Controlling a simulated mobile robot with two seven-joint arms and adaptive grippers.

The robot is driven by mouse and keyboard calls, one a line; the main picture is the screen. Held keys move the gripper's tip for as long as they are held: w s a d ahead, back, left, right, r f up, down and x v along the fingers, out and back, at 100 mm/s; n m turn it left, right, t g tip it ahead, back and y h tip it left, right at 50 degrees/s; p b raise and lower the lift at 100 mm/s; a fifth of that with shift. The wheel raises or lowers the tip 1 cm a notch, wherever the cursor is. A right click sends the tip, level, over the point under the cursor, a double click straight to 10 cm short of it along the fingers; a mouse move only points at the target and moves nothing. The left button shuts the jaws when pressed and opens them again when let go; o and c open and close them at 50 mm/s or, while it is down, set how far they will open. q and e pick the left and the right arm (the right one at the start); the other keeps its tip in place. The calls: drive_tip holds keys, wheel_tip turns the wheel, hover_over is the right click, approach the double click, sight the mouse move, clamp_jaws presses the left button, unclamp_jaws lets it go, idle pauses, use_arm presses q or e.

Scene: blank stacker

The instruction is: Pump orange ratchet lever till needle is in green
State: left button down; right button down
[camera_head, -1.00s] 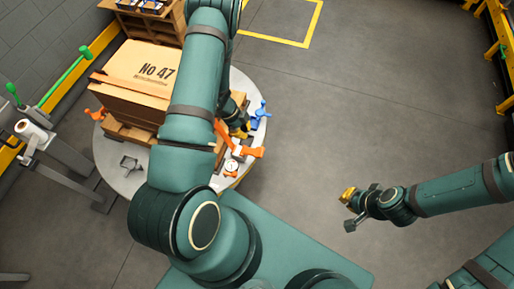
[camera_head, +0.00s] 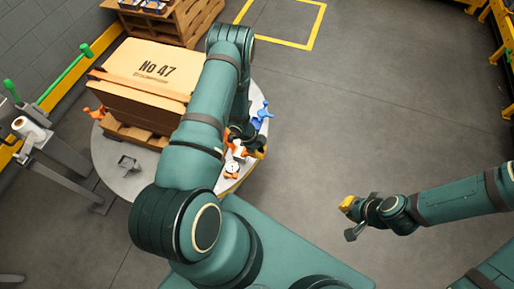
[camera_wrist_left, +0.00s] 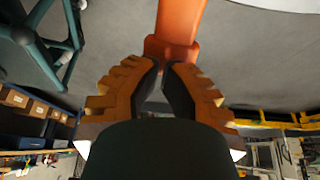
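The orange ratchet lever (camera_wrist_left: 178,25) fills the top middle of the left wrist view, just beyond my left fingertips (camera_wrist_left: 160,68). The tips are close together with a narrow gap and overlap the lever's end in the picture; contact is unclear. In the head view my left gripper (camera_head: 258,151) is low at the table's right edge, beside orange parts (camera_head: 237,149). The round white gauge (camera_head: 232,168) shows just below them. Its needle and green zone are too small to read. My right gripper (camera_head: 349,215) hangs over bare floor, far from the table; its opening is unclear.
A stack of brown cardboard blanks (camera_head: 145,75) sits on the round grey table (camera_head: 115,175). A blue clamp (camera_head: 262,114) stands on its right rim and an orange one (camera_head: 94,113) on its left. A stand with a white roll (camera_head: 28,128) is at left. Floor at right is clear.

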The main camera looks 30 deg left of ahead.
use_arm(q)
drive_tip(key=shift+d+f, duration=0.1)
drive_tip(key=shift+f, duration=0.05)
idle(0.3)
drive_tip(key=shift+d+f+y, duration=0.15)
drive_tip(key=shift+f+y, duration=0.05)
drive_tip(key=shift+y, duration=0.2)
drive_tip(key=shift+d+f+b, duration=0.2)
drive_tip(key=shift+f+b, duration=0.1)
drive_tip(key=shift+f, duration=0.05)
drive_tip(key=b+x, duration=0.3)
drive_tip(key=x, duration=0.1)
drive_tip(key=shift+s+d, duration=0.1)
idle(0.5)
